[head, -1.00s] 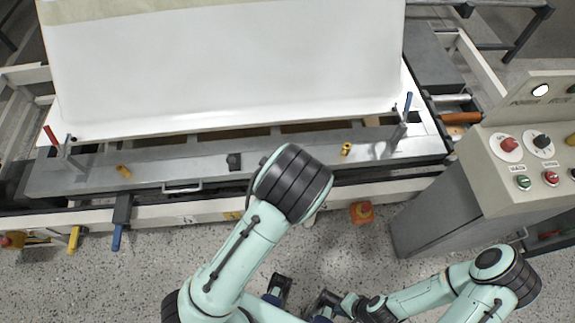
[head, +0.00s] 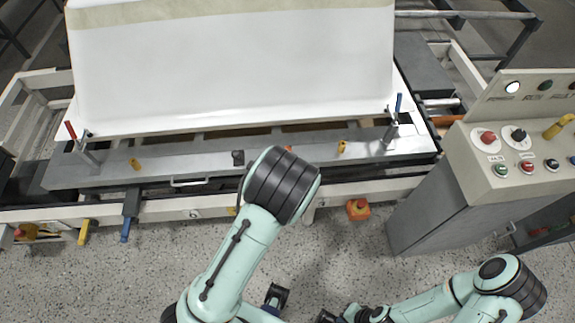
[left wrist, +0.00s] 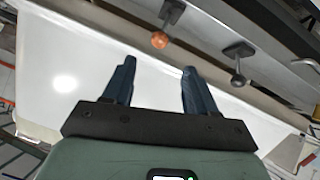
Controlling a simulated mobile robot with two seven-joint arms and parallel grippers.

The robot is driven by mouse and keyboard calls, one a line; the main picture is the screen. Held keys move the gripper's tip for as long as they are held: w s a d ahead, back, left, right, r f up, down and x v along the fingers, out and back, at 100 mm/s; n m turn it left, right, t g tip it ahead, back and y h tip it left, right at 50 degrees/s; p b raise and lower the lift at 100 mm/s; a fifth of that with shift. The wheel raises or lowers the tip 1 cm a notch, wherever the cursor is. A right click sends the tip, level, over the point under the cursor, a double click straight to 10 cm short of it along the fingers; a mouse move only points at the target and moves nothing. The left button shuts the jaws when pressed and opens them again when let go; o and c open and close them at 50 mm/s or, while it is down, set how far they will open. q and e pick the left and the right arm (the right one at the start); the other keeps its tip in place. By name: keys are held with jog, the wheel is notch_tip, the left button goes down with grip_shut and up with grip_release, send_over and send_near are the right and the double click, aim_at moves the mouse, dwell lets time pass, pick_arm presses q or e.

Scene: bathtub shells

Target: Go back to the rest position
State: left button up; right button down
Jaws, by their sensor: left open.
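In the left wrist view my left gripper (left wrist: 157,80) is open, with its two blue fingers apart and nothing between them. A white surface lies behind the fingers there. In the head view my left arm (head: 232,255) is bent, with its dark elbow in front of the machine's front edge. My right arm (head: 430,302) is folded low at the bottom right. My right gripper (head: 328,317) is partly cut off by the bottom edge, so its jaw state is unclear. A dark gripper-like part (head: 275,297) also shows at the bottom centre.
A large white bathtub shell (head: 235,70) stands on the machine's grey frame (head: 210,163). A control panel (head: 520,155) on a grey cabinet (head: 435,205) stands at the right. Speckled floor (head: 90,275) is clear at lower left.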

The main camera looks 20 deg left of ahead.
dwell(0.5)
pick_arm(q)
jog(key=s+f+m+g+h, duration=0.3)
jog(key=s+f+g, duration=0.4)
jog(key=s+f, duration=1.1)
jog(key=s+d+g+h, duration=0.1)
jog(key=s+d+h, duration=0.1)
jog(key=s+d, duration=0.3)
jog(key=s+d+m+g+h+p, duration=0.1)
jog(key=s+d, duration=0.3)
jog(key=s, duration=0.5)
jog(key=shift+d+m+g+h, duration=0.3)
jog(key=shift+d+g+h, duration=0.1)
jog(key=shift+g+h, duration=0.45)
jog(key=shift+s, duration=0.1)
